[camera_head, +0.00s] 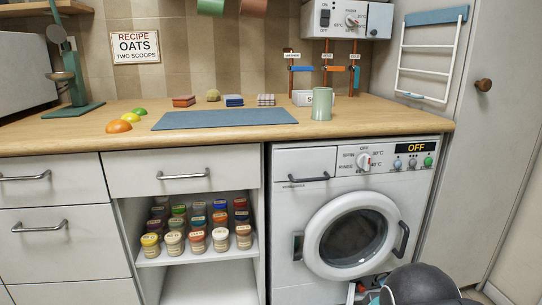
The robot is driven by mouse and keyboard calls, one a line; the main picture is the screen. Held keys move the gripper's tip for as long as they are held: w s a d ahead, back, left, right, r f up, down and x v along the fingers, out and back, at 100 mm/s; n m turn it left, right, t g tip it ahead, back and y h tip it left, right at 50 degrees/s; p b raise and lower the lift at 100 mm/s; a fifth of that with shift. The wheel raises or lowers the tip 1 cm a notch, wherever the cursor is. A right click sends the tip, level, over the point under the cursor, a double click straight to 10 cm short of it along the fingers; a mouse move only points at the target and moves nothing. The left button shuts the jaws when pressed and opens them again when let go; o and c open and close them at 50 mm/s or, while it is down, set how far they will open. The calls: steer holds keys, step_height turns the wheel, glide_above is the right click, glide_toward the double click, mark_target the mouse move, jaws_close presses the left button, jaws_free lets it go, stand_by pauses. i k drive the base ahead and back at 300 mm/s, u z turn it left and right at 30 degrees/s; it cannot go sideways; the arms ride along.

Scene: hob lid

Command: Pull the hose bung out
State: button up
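The hose bung cannot be made out for sure. I cannot tell whether either is the bung or the hose. A dark rounded part of my own arm covers the area just right of them. My gripper's fingers do not show.
The washing machine's round door (351,240) is closed, and its display (416,148) reads OFF. A green mug (321,104) stands on the wooden worktop (395,112) above. An open shelf (205,256) at the left holds several jars. Tall cupboard doors stand at the right.

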mark_target(361, 288)
steer(key=z, duration=2.2)
steer(key=k, duration=0.65)
steer(key=u, duration=1.5)
steer(key=i, duration=0.55)
